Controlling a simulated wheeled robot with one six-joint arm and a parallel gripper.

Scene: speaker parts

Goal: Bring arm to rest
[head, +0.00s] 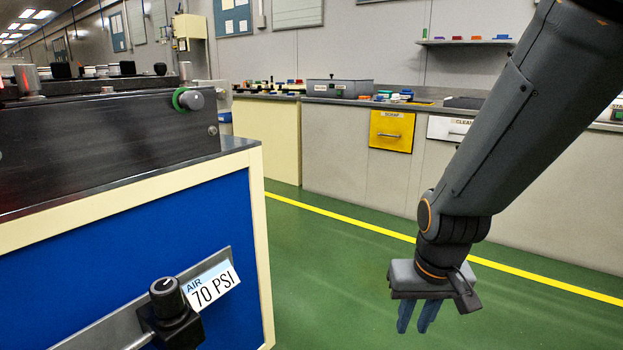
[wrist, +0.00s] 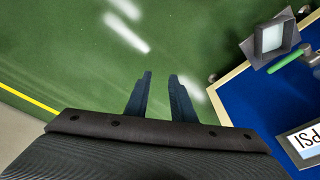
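My arm (head: 510,110) reaches down from the upper right of the head view. My gripper (head: 413,325) hangs from its end, fingers pointing down over the green floor. In the wrist view my gripper (wrist: 160,76) shows two dark blue fingers with a gap between them. Nothing is between the fingers, only bare floor behind them. The gripper touches nothing and is clear of the workbench on the left.
A blue-sided workbench (head: 120,245) stands close on the left, with a knob (head: 167,298) jutting from its side. A far counter (head: 340,135) has a yellow scrap drawer (head: 391,130). The floor (head: 330,250) between them is clear.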

